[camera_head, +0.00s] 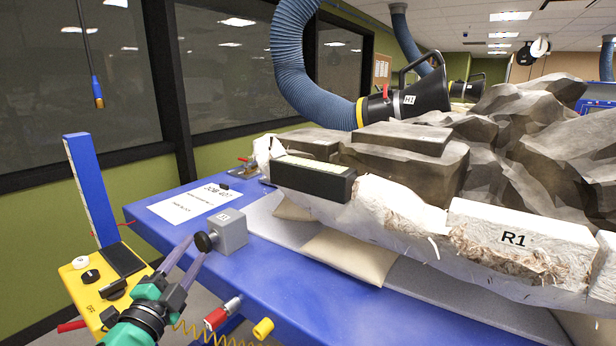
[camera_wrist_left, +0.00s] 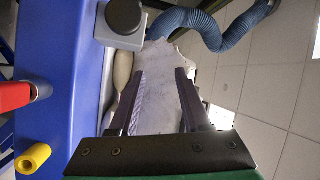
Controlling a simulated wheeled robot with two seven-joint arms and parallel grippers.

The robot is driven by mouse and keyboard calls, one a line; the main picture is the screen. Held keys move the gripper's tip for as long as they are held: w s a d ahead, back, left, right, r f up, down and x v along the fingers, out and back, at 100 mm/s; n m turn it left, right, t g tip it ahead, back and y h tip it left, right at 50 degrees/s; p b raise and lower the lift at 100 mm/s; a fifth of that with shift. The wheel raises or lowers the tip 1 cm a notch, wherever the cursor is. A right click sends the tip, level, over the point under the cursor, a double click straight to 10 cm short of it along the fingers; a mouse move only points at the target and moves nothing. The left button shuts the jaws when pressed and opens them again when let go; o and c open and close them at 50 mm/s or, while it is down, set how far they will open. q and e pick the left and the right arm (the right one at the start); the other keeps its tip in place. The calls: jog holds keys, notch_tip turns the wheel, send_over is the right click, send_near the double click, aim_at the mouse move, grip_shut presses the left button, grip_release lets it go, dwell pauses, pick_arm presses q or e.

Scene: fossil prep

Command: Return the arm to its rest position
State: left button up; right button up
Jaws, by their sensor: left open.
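My left gripper (camera_head: 193,252) comes in from the lower left, in front of the blue table's front edge. Its two fingers are apart, and nothing is held between them. In the left wrist view the gripper (camera_wrist_left: 159,74) also shows spread and empty. In the head view the fingertips overlap the edge of a black knob on a small grey box (camera_head: 231,233). In the left wrist view this box (camera_wrist_left: 117,38) lies to the left of the fingers, apart from them. My right gripper is in neither view.
The blue table (camera_head: 275,270) carries a large rock in white plaster marked R1 (camera_head: 512,240). A yellow control box (camera_head: 85,283) stands left of my arm. Red (camera_head: 217,318) and yellow (camera_head: 263,328) fittings sit at the table front. A blue hose (camera_head: 290,70) hangs above.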

pick_arm(q)
jog(key=s+a+f+n+g+y, duration=0.2)
jog(key=s+f+n+g, duration=0.25)
jog(key=f, duration=0.55)
jog(key=s+a+f+n+g+y, duration=0.2)
jog(key=s+f+n+g+y, duration=0.15)
jog(key=f+n, duration=0.4)
jog(key=s+d+f+n+g+h, duration=0.1)
jog(key=s+d+f+g+h, duration=0.1)
jog(key=s+f+g, duration=0.35)
jog(key=s+d+f+n+g+h, duration=0.1)
jog(key=s+d+f+g, duration=0.2)
jog(key=s+f, duration=0.75)
jog(key=f, duration=0.8)
jog(key=s+f, duration=0.2)
jog(key=f, duration=0.9)
jog(key=s+a+f+g, duration=0.1)
jog(key=s+a+f, duration=0.1)
jog(key=s+f, duration=0.5)
jog(key=s+a+f+g, duration=0.1)
jog(key=s+f, duration=0.6)
jog(key=s, duration=0.2)
jog(key=shift+s+a+m, duration=0.3)
jog(key=shift+a, duration=0.1)
jog(key=shift+f, duration=0.1)
